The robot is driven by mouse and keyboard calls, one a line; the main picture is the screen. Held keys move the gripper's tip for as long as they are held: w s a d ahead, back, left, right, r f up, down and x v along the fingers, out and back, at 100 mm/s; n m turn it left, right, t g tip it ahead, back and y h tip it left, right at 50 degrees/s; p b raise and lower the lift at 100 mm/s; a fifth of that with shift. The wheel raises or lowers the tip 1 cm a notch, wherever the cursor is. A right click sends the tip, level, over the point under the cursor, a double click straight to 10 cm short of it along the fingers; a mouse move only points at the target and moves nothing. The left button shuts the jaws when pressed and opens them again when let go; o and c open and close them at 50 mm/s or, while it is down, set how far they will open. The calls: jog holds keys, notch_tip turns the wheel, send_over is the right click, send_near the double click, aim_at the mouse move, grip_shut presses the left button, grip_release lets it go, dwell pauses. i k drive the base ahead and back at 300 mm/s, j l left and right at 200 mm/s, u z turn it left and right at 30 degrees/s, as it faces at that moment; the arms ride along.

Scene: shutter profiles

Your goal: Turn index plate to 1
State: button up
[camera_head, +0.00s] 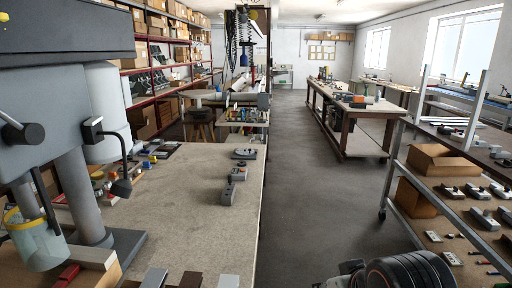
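No plate with readable index numbers can be made out. A small dark flat device with a light top (245,153) lies near the right edge of the workbench (190,205). It may be the index plate, but it is too small to tell. Two small grey devices, one with an orange part (238,174) and one nearer (230,195), sit in front of it. My gripper (345,273) seems to show partly at the bottom edge, beside a dark round part of my arm. It is over the aisle, apart from the bench. Its fingers are mostly cut off.
A large grey drill-press-like machine (75,120) stands at the left of the bench. Metal profiles (190,281) lie at the near edge. A shelf rack (430,180) with cardboard boxes stands at right. The grey aisle floor (315,175) between is clear.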

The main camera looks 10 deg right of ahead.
aim_at(242, 152)
jog(key=i+l, duration=0.5)
jog(key=i+l+u, duration=0.15)
jog(key=i+l, duration=0.4)
jog(key=l, duration=0.15)
jog(key=i+l, duration=0.45)
jog(key=l, duration=0.25)
jog(key=i+u, duration=0.1)
jog(key=i, duration=0.65)
jog(key=i+l+u, duration=0.1)
jog(key=i, duration=0.6)
jog(key=i+j, duration=0.4)
